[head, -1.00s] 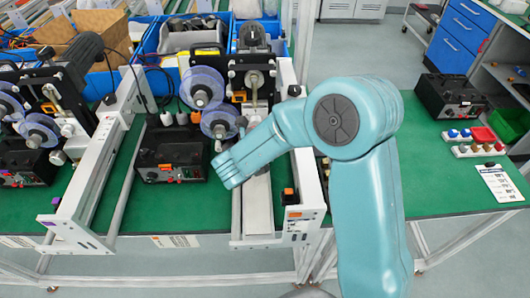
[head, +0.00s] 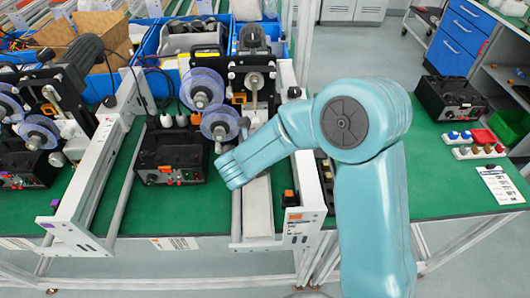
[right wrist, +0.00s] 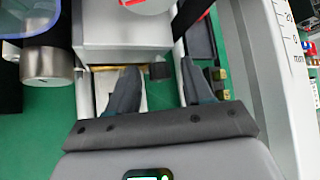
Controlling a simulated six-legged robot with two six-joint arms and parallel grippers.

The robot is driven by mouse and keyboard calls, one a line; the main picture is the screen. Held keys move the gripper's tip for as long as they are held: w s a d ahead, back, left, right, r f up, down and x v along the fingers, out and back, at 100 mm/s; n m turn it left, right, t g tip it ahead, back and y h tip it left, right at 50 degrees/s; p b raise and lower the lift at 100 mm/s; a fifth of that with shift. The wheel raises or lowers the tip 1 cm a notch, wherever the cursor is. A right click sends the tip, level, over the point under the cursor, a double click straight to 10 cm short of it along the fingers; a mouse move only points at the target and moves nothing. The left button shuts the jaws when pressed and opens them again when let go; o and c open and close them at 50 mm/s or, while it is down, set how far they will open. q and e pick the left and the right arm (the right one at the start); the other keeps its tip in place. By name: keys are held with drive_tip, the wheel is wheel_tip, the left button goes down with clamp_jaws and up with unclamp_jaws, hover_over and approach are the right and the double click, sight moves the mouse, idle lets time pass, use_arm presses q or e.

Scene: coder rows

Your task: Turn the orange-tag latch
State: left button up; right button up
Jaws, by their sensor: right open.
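A small orange tag (head: 294,217) sits on the front end plate of the white coder frame, right of my arm's wrist in the head view. A dark block with an orange part (head: 289,198) is just above it; I cannot tell if this is the latch. My right gripper (right wrist: 160,82) shows in the right wrist view with its two dark fingers apart and nothing held. A small black block (right wrist: 160,71) lies ahead between the fingertips, apparently not gripped. My left gripper is not in view.
A white frame rail (head: 258,205) runs beside my wrist. Clear film reels (head: 220,122) stand close above it. A black control box (head: 170,158) with an orange button is to the left. A purple-tagged frame (head: 55,204) stands further left.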

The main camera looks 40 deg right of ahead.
drive_tip(key=v, duration=1.6)
drive_tip(key=shift+s+a, duration=0.1)
drive_tip(key=shift+s, duration=0.05)
